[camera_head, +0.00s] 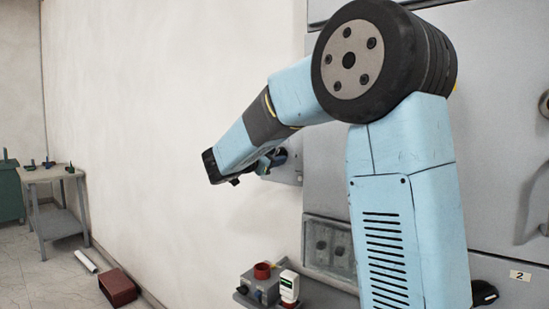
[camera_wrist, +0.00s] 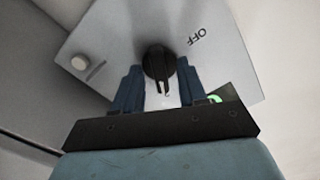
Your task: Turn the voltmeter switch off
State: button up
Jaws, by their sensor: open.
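The voltmeter switch is a black rotary knob (camera_wrist: 158,62) on a light grey panel (camera_wrist: 225,30) in the wrist view. The word OFF is printed to the right of the knob, upside down in this view. The knob's pointer end faces down in the picture, toward my gripper. My gripper (camera_wrist: 157,82) is open, with one blue finger on each side of the knob's lower part. I cannot tell whether the fingers touch it. In the head view my arm covers most of the panel (camera_head: 292,170), and the knob cannot be made out.
A light button (camera_wrist: 79,62) sits at the panel's left, and a small green light (camera_wrist: 214,99) shows beside my right finger. Below my arm, a shelf holds a grey box with a red top (camera_head: 262,271) and a white device (camera_head: 289,286). A wall (camera_head: 150,120) stands close at the left.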

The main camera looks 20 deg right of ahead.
jog(key=shift+w+d, duration=0.1)
jog(key=shift+d, duration=0.1)
grip_shut()
dwell(0.3)
